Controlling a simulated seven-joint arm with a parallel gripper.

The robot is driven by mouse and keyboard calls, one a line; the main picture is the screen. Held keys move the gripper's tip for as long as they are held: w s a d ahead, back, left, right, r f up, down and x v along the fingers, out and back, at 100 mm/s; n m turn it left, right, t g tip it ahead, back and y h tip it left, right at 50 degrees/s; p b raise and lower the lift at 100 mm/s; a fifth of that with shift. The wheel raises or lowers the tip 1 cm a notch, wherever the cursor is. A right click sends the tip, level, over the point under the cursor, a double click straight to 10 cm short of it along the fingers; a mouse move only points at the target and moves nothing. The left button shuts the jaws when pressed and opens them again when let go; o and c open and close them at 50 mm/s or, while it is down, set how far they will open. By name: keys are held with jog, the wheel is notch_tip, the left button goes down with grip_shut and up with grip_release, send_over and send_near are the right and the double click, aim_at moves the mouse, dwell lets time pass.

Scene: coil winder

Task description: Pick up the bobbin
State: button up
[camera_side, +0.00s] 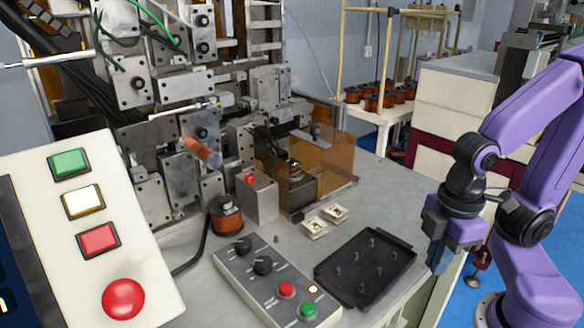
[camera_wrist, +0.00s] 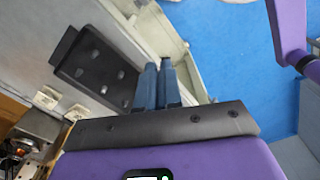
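Two small cream bobbins lie on the grey table left of the black tray. In the side view one bobbin (camera_side: 315,228) is nearer and the other bobbin (camera_side: 336,213) a little behind it. In the wrist view they show at the left, one bobbin (camera_wrist: 47,98) beside the other bobbin (camera_wrist: 77,113). My gripper (camera_side: 436,262) hangs fingers down off the right edge of the table, well apart from both bobbins. In the wrist view the blue fingers of my gripper (camera_wrist: 159,68) lie side by side, close together, with nothing seen between them.
The black tray (camera_side: 329,267) with upright pegs lies between my gripper and the bobbins; it also shows in the wrist view (camera_wrist: 62,50). A control box (camera_side: 254,292) with knobs, a copper coil (camera_side: 227,215) and the winder with an amber guard (camera_side: 335,160) stand farther left.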

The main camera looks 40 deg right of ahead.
jog(key=o, duration=1.1)
jog(key=shift+r, duration=0.1)
notch_tip(320, 180, up, 14)
jog(key=w+a+r+n+h, duration=0.1)
jog(key=w+a, duration=0.2)
jog(key=w, duration=0.3)
jog(key=w+a+r, duration=0.2)
jog(key=w+a, duration=0.1)
jog(key=w, duration=0.2)
jog(key=n+h, duration=0.3)
jog(key=n, duration=0.1)
send_over(292, 167)
jog(key=w+a, duration=0.1)
jog(key=w, duration=0.1)
notch_tip(292, 167, down, 4)
jog(key=shift+a+f+x, duration=0.1)
jog(key=shift+a+x, duration=0.2)
jog(key=shift+x, duration=1.75)
jog(key=shift+a+f+x, duration=0.1)
jog(key=shift+a+x, duration=0.15)
jog(key=shift+x, duration=1.75)
jog(key=shift+a+f+x, duration=0.1)
jog(key=shift+a+x, duration=0.2)
jog(key=shift+x, duration=1.75)
